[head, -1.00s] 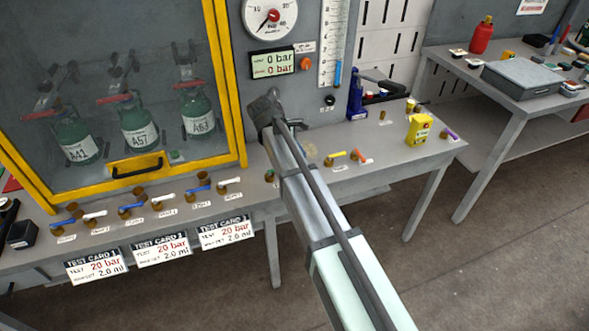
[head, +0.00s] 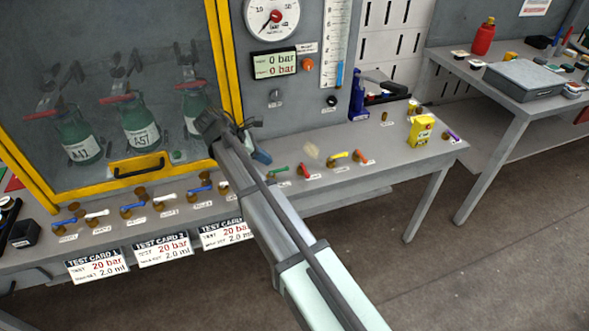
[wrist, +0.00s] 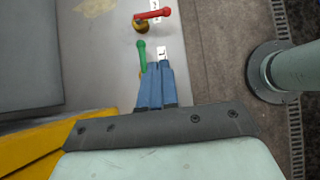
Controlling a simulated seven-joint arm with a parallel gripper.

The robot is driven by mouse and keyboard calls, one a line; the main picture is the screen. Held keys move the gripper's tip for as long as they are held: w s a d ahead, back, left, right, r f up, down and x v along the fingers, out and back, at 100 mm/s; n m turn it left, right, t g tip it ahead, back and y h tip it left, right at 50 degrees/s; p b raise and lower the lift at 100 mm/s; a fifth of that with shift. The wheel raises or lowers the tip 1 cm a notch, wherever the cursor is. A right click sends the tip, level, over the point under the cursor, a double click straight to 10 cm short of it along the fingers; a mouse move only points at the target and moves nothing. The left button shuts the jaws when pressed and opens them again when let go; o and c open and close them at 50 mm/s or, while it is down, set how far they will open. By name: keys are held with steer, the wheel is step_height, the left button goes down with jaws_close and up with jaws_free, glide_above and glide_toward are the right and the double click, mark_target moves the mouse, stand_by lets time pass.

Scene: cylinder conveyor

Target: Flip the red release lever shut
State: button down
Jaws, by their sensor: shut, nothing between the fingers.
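The red release lever (head: 304,168) sits on a brass valve on the bench top, between a green lever (head: 280,170) and a yellow lever (head: 338,155). In the wrist view the red lever (wrist: 153,13) is at the top, its handle pointing right from the brass body. The green lever (wrist: 142,55) is nearer, just beyond my fingertips. My gripper (head: 262,157) is shut and empty, with its blue fingers together in the wrist view (wrist: 155,68). It is left of the red lever and apart from it. Height above the bench is hard to tell.
A yellow-framed cabinet (head: 150,183) with green cylinders stands at left. An orange lever (head: 361,155) and a yellow box (head: 421,130) are further right. Blue and white levers line the bench in front of the cabinet. The bench top right of the orange lever is mostly clear.

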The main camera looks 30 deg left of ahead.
mark_target(304, 171)
steer(key=x, duration=1)
steer(key=shift+w+d+f, duration=0.1)
steer(key=shift+d+f, duration=0.05)
steer(key=shift+f, duration=0.05)
steer(key=shift+w+d, duration=0.7)
steer(key=shift+w, duration=0.05)
steer(key=shift+w+d+f, duration=0.2)
steer(key=shift+w+d, duration=0.35)
